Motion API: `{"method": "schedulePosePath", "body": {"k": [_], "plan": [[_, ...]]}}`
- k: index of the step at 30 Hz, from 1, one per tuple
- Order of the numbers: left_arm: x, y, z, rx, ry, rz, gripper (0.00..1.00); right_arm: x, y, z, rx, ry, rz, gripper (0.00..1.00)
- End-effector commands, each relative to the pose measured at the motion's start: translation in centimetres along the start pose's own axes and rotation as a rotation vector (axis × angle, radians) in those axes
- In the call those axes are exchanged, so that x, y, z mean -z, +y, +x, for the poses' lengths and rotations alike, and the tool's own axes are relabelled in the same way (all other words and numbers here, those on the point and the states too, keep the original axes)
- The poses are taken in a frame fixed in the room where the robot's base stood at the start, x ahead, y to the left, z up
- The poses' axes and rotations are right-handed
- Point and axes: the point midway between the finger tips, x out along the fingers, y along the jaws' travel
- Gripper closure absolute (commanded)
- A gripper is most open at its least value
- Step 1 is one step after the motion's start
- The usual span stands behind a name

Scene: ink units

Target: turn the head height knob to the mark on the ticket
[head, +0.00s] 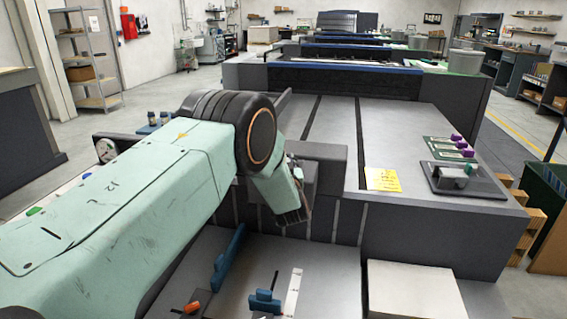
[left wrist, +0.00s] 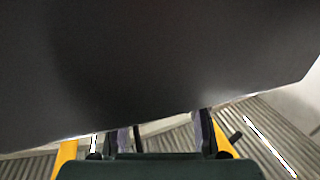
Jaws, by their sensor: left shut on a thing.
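The ticket (head: 383,180) is a small yellow sheet with writing, flat on the grey machine top right of my left arm. The writing is too small to read. My left gripper is at the end of the mint-green arm, by the machine's dark front; its fingertips are hidden in the head view. In the left wrist view the fingers (left wrist: 163,138) reach under a large dark surface (left wrist: 150,70). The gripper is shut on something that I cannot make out. I cannot pick out the head height knob in either view. My right gripper is not in view.
Blue levers (head: 264,301) and a white scale strip (head: 293,291) sit in front of the machine, with an orange knob (head: 191,307) nearby. A dark tray (head: 490,185) and purple-capped items (head: 458,143) stand right of the ticket.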

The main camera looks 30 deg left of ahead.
Motion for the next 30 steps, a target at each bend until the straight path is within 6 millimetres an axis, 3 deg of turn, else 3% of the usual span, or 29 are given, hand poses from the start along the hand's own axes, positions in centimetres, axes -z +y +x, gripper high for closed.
{"method": "schedulePosePath", "body": {"k": [9,20,30], "plan": [[-0.1,0.0,0.0,-0.001,-0.001,0.000,0.40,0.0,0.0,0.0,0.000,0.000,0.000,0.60],[-0.1,0.0,-0.3,-0.001,-0.002,0.000,0.40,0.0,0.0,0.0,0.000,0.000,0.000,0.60],[-0.1,0.1,-4.6,-0.002,-0.004,0.001,0.40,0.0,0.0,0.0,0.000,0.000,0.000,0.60]]}}
